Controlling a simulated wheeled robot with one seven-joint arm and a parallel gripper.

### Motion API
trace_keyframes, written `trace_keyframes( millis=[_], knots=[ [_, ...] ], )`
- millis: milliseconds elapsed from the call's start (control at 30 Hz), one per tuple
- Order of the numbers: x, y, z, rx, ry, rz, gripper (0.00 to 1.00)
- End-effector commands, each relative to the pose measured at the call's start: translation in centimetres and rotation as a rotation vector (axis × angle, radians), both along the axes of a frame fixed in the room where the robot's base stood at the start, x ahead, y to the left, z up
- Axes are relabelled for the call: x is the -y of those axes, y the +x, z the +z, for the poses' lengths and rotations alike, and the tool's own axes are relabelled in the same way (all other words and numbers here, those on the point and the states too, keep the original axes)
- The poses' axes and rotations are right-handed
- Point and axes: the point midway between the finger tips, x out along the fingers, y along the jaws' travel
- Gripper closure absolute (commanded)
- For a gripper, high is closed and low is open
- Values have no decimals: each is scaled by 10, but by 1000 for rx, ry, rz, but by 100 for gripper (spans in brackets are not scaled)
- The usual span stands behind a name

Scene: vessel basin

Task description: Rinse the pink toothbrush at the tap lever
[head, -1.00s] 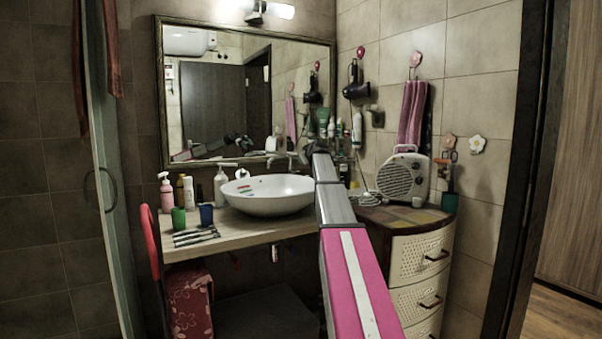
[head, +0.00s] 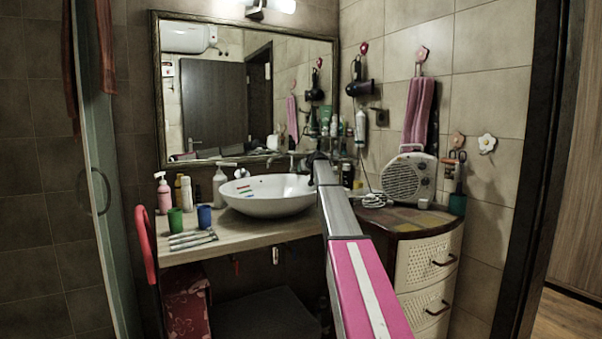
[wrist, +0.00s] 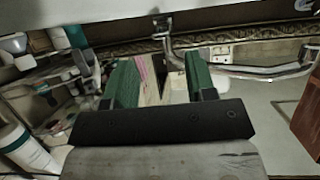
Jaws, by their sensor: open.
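The white basin (head: 268,205) stands on the wooden counter, with the metal tap (head: 291,161) at its back edge. My arm reaches toward the tap and hides my fingers in the head view. In the wrist view my gripper (wrist: 154,82) has its two green fingers apart. A pinkish streak shows between them, too unclear to name or to tell how far off. A chrome fitting (wrist: 163,28), possibly the tap, shows just beyond the fingers.
A green cup (head: 175,221), a blue cup (head: 204,216) and several tubes (head: 192,239) are on the counter's left. Bottles crowd the corner right of the basin. A white heater (head: 409,180) stands on the drawer cabinet (head: 428,262). The mirror (head: 245,90) hangs behind.

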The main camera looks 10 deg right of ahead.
Motion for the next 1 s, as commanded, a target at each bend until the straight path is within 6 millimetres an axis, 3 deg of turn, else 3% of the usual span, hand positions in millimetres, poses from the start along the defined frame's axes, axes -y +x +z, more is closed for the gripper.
trace_keyframes(
  millis=[100,300,667,700,833,867,1000],
  knots=[
    [-4,25,-9,-2,-1,1,49],
    [-8,51,-21,-1,-1,0,49],
    [-10,58,-25,-1,-1,-1,49],
    [-10,58,-25,-1,-1,0,52],
    [-10,58,-25,-1,-1,0,94],
    [-10,58,-25,-1,-1,0,100],
    [-10,59,-22,0,-1,0,100]
  ],
)
